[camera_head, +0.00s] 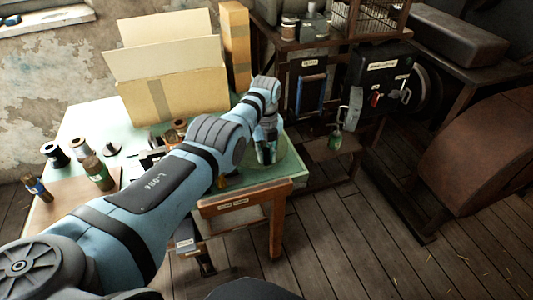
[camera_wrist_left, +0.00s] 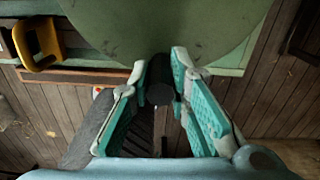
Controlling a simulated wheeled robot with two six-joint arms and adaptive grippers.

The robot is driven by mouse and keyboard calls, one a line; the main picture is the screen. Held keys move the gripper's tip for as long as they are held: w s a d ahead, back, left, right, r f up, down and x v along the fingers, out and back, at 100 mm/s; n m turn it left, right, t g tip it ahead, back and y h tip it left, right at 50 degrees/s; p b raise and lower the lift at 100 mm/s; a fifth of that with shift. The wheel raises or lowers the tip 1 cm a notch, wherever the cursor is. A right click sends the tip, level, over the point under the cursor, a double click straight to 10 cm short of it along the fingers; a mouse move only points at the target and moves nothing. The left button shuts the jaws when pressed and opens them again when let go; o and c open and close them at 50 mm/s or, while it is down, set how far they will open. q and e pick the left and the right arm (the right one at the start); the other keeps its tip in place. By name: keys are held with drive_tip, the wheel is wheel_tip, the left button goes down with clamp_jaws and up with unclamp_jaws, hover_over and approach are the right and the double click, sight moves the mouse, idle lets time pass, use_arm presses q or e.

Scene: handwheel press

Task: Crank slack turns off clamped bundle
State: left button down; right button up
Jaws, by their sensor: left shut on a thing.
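My left gripper (camera_head: 267,154) points down at the front right of the green-topped table (camera_head: 292,183), over a round pale-green disc (camera_head: 290,163) that looks like the handwheel. In the left wrist view, the disc (camera_wrist_left: 170,25) fills the top, and the teal fingers (camera_wrist_left: 160,78) stand on either side of a dark round knob (camera_wrist_left: 159,94), shut on it. How the knob joins the disc is hidden. I cannot make out a clamped bundle; my arm covers part of the table. My right gripper is out of view.
An open cardboard box (camera_head: 175,95) and a tall carton (camera_head: 236,45) stand at the table's back. Spools and jars (camera_head: 97,173) stand at the left. A dark machine (camera_head: 380,80) stands to the right, with clear plank floor (camera_head: 340,230) in front.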

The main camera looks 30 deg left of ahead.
use_arm(q)
drive_tip(key=c, duration=1.5)
unclamp_jaws()
drive_tip(key=shift+a, duration=0.1)
drive_tip(key=shift+r, duration=0.25)
wheel_tip(320, 180, up, 12)
drive_tip(key=shift+f, duration=0.25)
